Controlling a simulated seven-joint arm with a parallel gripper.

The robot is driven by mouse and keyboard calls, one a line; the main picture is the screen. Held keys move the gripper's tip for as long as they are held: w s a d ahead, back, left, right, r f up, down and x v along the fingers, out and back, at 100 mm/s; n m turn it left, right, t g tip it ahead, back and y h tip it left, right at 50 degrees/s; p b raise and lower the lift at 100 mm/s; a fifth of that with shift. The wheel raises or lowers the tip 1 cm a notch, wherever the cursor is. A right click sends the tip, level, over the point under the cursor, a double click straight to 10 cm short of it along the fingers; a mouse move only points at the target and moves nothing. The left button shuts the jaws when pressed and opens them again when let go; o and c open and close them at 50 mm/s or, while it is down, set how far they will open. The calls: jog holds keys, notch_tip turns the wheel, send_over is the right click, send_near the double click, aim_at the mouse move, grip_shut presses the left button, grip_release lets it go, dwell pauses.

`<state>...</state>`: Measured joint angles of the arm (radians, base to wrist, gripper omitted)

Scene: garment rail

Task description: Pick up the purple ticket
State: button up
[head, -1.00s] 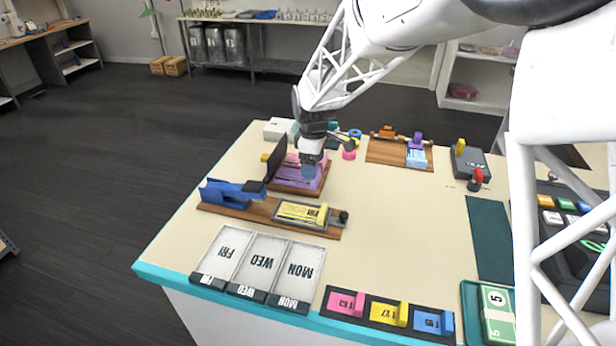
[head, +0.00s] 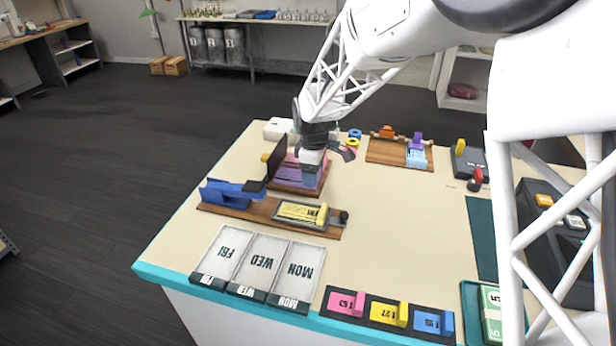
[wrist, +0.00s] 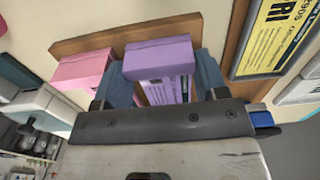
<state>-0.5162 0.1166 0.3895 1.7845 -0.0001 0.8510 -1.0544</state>
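The purple ticket lies on a small wooden stand on the table, with a raised purple block at one end. In the wrist view the purple ticket (wrist: 158,58) sits between the two blue-grey fingers of my gripper (wrist: 162,75). The fingers are apart, one at each side of it, and I cannot tell whether either touches it. In the head view my gripper (head: 311,172) is low over the right part of the stand and hides part of the purple ticket (head: 288,180). A pink ticket (wrist: 84,70) lies beside the purple one in the wrist view.
A dark upright panel (head: 276,158) stands at the stand's left. A blue stapler-like tool (head: 230,193) and a yellow ticket (head: 300,212) lie on a nearer wooden board. Day-marked trays (head: 262,265) are at the front.

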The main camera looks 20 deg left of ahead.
jog(key=c, duration=0.4)
jog(key=shift+r, duration=0.1)
jog(key=shift+r, duration=1.4)
jog(key=shift+s+d+r, duration=0.1)
jog(key=shift+s+r, duration=0.05)
jog(key=shift+r, duration=0.15)
jog(key=s+d, duration=0.2)
jog(key=s, duration=0.2)
jog(key=s+d+r, duration=0.1)
jog(key=s+d, duration=0.2)
jog(key=s, duration=0.2)
jog(key=s+d, duration=0.2)
jog(key=s, duration=0.2)
jog(key=shift+s+d+r, duration=0.2)
jog(key=shift+s+d, duration=0.05)
jog(key=shift+s, duration=0.1)
